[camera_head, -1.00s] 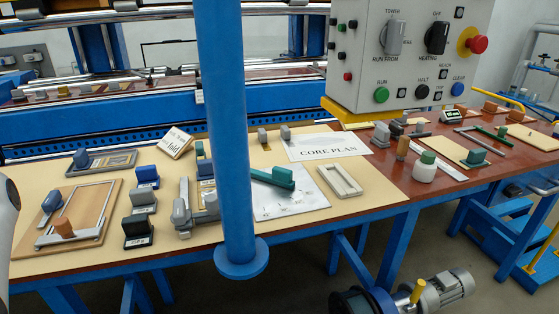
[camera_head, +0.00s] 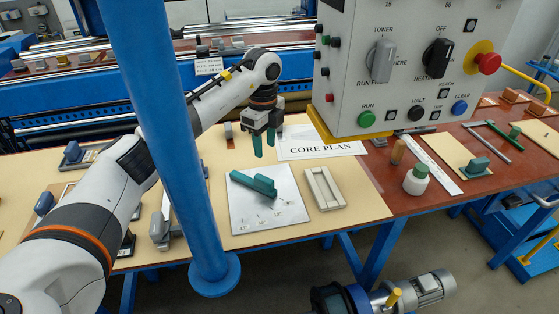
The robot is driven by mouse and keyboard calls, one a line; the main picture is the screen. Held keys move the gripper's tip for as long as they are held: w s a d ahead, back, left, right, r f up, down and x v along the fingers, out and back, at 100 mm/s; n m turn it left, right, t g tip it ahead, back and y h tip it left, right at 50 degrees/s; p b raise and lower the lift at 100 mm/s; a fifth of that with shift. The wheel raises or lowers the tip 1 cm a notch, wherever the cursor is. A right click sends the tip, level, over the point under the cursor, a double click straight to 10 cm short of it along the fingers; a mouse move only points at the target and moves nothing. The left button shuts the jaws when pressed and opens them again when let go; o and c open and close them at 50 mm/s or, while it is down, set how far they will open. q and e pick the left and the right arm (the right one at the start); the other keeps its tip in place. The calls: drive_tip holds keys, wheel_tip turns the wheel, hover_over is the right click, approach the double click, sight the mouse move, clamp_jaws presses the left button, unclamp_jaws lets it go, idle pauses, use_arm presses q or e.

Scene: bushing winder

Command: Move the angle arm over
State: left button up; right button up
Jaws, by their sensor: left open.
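A green angle arm (camera_head: 253,183) lies across the upper left part of a white plate (camera_head: 285,212) with small markings, on the tan table mat. My left gripper (camera_head: 264,146) is above the table behind the plate, pointing down, with its two green fingers apart and nothing between them. It is clear of the angle arm, on the far side of it. My right gripper is not in view.
A blue post (camera_head: 170,120) stands in front of my left arm. A grey control box (camera_head: 415,65) hangs at upper right. A "CORE PLAN" sheet (camera_head: 320,149) lies right of my gripper, and a pale rectangular frame (camera_head: 324,188) lies right of the plate.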

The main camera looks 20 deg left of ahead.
use_arm(q)
drive_tip(key=p, duration=0.2)
hover_over(263, 178)
drive_tip(key=f, duration=0.5)
drive_tip(key=shift+s+f, duration=0.2)
drive_tip(key=shift+f, duration=0.15)
drive_tip(key=f, duration=0.4)
drive_tip(key=shift+w+d+f, duration=0.1)
drive_tip(key=shift+w+d, duration=0.05)
drive_tip(key=shift+w, duration=0.15)
drive_tip(key=shift+s+f+p, duration=0.1)
drive_tip(key=shift+f+p, duration=0.25)
drive_tip(key=shift+f, duration=0.35)
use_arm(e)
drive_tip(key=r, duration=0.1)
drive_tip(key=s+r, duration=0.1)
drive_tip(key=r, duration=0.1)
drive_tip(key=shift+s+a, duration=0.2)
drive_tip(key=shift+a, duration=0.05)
use_arm(q)
drive_tip(key=shift+c, duration=0.5)
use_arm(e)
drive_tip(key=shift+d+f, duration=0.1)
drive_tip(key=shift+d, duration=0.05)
use_arm(q)
clamp_jaws()
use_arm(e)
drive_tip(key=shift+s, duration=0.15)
